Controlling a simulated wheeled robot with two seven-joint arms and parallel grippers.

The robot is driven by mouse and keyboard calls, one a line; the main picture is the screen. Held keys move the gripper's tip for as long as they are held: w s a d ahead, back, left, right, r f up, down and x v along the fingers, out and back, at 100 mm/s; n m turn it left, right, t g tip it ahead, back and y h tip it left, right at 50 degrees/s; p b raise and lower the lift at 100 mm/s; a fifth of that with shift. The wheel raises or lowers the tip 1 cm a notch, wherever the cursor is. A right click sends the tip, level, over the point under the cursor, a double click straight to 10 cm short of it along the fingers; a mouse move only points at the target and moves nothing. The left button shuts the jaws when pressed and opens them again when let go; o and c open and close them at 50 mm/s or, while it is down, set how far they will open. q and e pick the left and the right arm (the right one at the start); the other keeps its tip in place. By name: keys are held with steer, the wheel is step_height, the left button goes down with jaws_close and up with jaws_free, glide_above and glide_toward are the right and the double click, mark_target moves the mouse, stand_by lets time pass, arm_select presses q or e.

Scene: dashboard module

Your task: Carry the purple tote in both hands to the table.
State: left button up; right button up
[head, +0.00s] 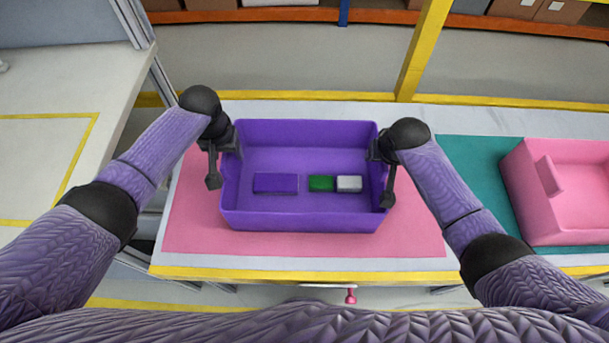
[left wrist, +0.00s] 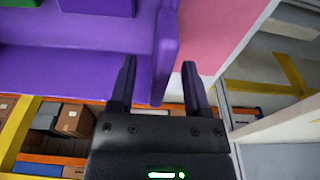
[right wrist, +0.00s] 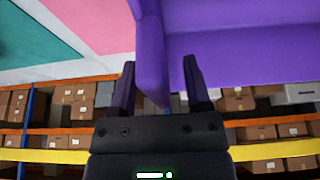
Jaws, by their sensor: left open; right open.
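The purple tote (head: 302,219) sits upright on a pink mat (head: 200,235) on the table in front of me. Inside it lie a purple block (head: 275,183), a green block (head: 321,183) and a white block (head: 349,184). My left gripper (head: 213,180) is open at the tote's left end wall; in the left wrist view the tote's wall (left wrist: 164,55) shows by the fingers (left wrist: 158,85). My right gripper (head: 388,198) is open at the right end wall; in the right wrist view that wall (right wrist: 151,55) stands between the fingers (right wrist: 160,85). I cannot tell whether the fingers touch it.
A pink tote (head: 565,232) stands on a teal mat (head: 480,160) to the right. Another table (head: 45,150) with a yellow outline is at the left. A yellow post (head: 422,50) and shelves with boxes (head: 515,8) stand behind.

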arm_select(q)
jaws_close()
arm_select(e)
jaws_close()
stand_by(1.0)
